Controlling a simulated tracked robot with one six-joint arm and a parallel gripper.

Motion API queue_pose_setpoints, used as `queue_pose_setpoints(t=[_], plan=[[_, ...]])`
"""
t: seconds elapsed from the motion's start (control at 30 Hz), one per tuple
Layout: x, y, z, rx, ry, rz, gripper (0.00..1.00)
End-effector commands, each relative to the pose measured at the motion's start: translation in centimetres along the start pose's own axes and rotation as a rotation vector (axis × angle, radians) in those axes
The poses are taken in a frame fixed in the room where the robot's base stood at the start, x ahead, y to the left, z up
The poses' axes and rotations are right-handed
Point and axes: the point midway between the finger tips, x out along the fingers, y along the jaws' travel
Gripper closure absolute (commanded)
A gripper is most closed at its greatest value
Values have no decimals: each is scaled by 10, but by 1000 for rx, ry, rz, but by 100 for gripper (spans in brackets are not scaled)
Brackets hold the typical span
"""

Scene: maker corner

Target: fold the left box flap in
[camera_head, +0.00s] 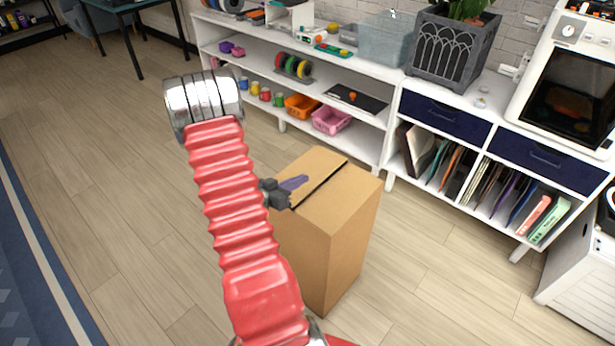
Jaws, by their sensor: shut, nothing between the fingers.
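A tall brown cardboard box (345,232) stands on the floor in the middle of the view. Its top looks nearly flat, with a dark gap running between the left flap (315,165) and the right flap (342,197). My gripper (294,183), dark grey with purple fingers, is shut and empty. It appears over the left flap near the box's left edge. I cannot tell whether the fingers touch the cardboard. My red ribbed arm hides the box's lower left side and part of its left edge.
A white shelf unit (388,146) with bins, cups and spools stands behind the box. A cabinet with dark blue drawers (445,117) and folders is at the right. Wooden floor (110,200) is clear to the left, with a blue rug (30,265) at the far left.

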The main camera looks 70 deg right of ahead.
Motion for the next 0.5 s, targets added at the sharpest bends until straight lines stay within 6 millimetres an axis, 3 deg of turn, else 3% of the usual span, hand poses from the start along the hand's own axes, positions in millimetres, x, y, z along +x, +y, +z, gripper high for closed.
queue_pose_setpoints(t=[0.17,0.5], plan=[[-13,0,0,0,0,-1,100],[-15,0,0,0,0,-2,100]])
